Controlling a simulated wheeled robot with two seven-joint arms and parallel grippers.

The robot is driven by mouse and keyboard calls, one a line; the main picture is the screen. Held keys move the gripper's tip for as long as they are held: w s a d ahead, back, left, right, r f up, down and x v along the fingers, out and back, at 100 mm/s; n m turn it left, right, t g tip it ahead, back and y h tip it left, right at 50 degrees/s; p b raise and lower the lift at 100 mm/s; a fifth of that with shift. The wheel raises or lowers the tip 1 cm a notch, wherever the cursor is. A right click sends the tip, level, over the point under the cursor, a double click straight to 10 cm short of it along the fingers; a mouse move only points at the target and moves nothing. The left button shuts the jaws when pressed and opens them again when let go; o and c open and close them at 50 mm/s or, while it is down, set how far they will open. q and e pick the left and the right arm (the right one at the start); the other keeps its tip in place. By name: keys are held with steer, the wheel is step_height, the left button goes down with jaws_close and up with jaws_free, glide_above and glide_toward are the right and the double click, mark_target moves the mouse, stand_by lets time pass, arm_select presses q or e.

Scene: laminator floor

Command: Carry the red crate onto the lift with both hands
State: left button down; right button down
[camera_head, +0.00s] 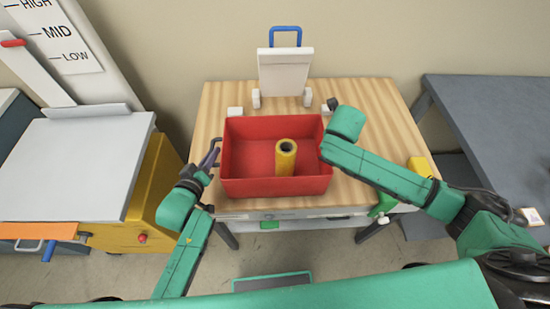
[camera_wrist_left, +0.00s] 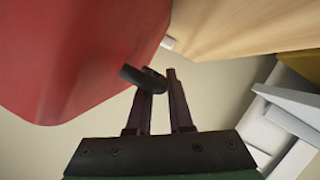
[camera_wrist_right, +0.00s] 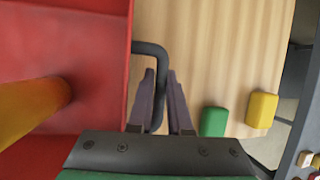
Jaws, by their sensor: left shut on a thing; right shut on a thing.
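The red crate (camera_head: 275,188) is over the wooden table, with a yellow roll (camera_head: 286,158) standing inside it. My left gripper (camera_head: 209,160) is shut on the dark handle on the crate's left side; that handle (camera_wrist_left: 140,76) shows between the fingers in the left wrist view. My right gripper (camera_wrist_right: 161,100) is shut on the right black handle (camera_wrist_right: 152,50); in the head view my arm hides it. I cannot tell whether the crate touches the table. The lift, with a bare grey platform (camera_head: 70,165) and yellow body (camera_head: 150,205), stands to the left.
The wooden table (camera_head: 375,105) also holds a white stand with a blue handle (camera_head: 286,70) behind the crate, and green (camera_wrist_right: 213,121) and yellow (camera_wrist_right: 262,109) blocks at right. A gap separates table and lift. A grey table (camera_head: 490,120) stands at right.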

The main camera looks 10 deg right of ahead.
stand_by(0.7)
